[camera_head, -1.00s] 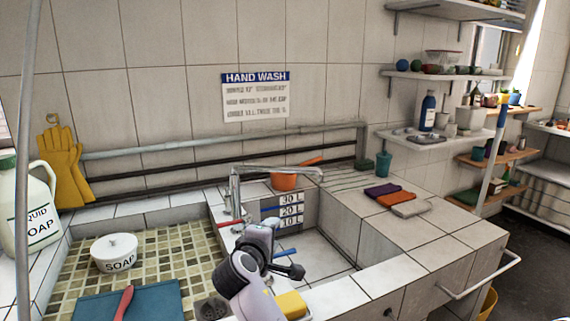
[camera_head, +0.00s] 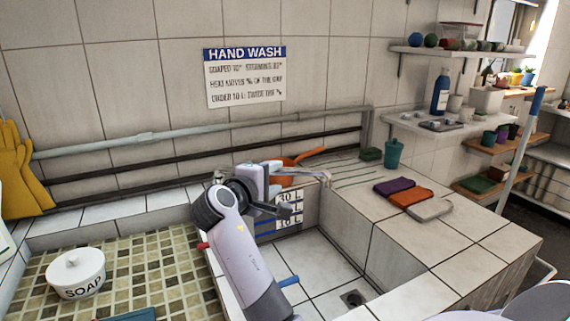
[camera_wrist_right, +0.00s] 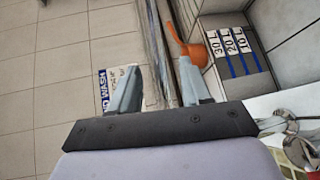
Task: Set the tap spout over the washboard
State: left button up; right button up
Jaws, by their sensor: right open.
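Chrome tap parts (camera_wrist_right: 290,128) show at lower right. My left gripper is not in view.
A soap pot (camera_head: 76,272) sits at left on the mosaic. The deep basin (camera_head: 340,275) is mostly clear.

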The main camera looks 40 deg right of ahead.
aim_at(287, 169)
jog(key=shift+w+d+r, duration=0.1)
jog(key=shift+w+d, duration=0.1)
jog(key=shift+d, duration=0.2)
jog(key=shift+p+x, duration=0.45)
jog(key=shift+x, duration=2.7)
grip_shut()
